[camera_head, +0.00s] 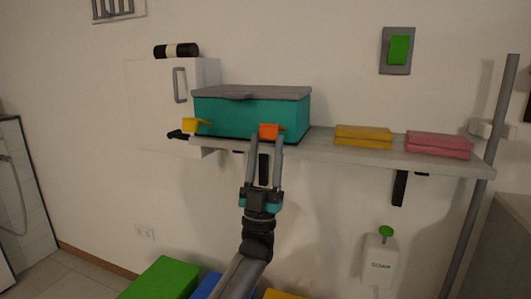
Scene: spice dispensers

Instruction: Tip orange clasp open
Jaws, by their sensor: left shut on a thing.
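A teal box (225,116) with a grey lid (255,92) stands on the left part of the shelf. The orange clasp (268,131) is low on its front, near the right side. A yellow clasp (193,125) sticks out at its front left. My left gripper (266,138) reaches up from below, its two fingers around the orange clasp and shut on it. The fingertips hide part of the clasp's sides. The lid lies down on the box. My right gripper is not in view.
The shelf (320,150) also bears yellow folded cloths (363,136) and pink ones (438,145). A white cabinet (150,95) stands behind the box's left end. A grey pole (485,180) rises at right. A soap dispenser (379,262) hangs below the shelf.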

